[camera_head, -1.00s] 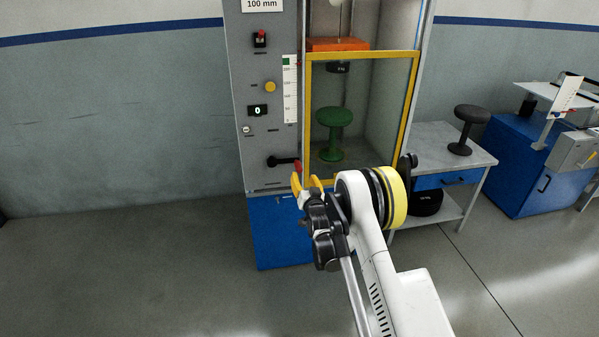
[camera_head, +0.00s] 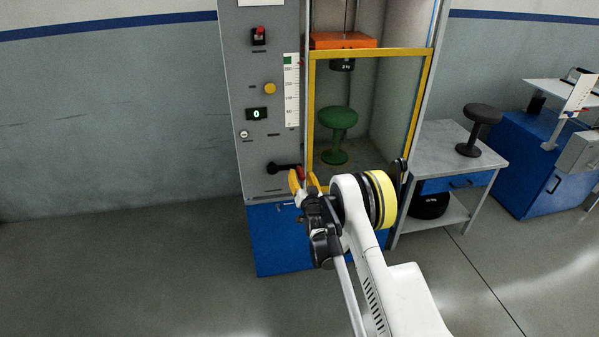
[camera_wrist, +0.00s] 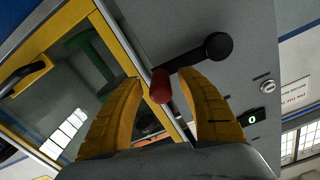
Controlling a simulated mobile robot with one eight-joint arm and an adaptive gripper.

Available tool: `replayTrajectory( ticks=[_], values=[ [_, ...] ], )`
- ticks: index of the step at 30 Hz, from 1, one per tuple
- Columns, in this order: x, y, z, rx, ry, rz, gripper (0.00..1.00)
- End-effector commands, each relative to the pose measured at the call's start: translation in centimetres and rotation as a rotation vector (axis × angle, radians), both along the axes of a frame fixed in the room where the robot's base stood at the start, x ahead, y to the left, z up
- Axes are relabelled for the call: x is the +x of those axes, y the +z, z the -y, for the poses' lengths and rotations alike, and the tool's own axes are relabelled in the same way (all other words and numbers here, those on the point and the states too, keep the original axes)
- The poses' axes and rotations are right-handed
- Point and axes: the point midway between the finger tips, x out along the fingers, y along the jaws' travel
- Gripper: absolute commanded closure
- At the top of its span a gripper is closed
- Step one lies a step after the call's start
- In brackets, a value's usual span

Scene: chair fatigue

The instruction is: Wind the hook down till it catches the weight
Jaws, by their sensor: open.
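The crank on the grey machine panel has a black hub and arm (camera_wrist: 218,46) and a red handle (camera_wrist: 160,86); the crank also shows in the head view (camera_head: 281,168). My gripper (camera_wrist: 160,95) is open, its yellow fingers on either side of the red handle in the wrist view. I cannot tell whether they touch it. Inside the yellow-framed bay, an orange block (camera_head: 342,40) sits high with a small black, marked piece (camera_head: 342,65) beneath it. A green stool (camera_head: 336,132) stands below, apart from that piece. I cannot make out a hook.
The panel holds a display reading 0 (camera_head: 256,114), a yellow button (camera_head: 269,88), a red switch (camera_head: 259,36) and a scale (camera_head: 292,90). A side table (camera_head: 440,150) bears a black stool (camera_head: 474,128). A dark round object (camera_head: 430,205) lies on its shelf.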

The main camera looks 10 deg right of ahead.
Motion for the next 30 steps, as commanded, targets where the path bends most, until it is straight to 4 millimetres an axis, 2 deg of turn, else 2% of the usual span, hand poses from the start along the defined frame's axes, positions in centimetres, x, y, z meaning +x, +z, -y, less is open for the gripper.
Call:
replayTrajectory(
  ticks=[6,11,15,22,29,30],
  values=[
    [0.0,0.0,0.0,0.0,0.0,0.0,0.54],
    [0.0,0.0,0.0,0.0,0.0,0.0,1.0],
    [0.0,0.2,0.0,-0.012,0.0,0.0,1.0],
    [0.0,2.5,-0.2,-0.24,0.002,0.002,1.0],
    [0.1,2.7,-0.2,-0.248,0.003,0.006,1.0],
    [0.1,2.8,-0.2,-0.247,0.003,0.006,0.73]
  ],
)
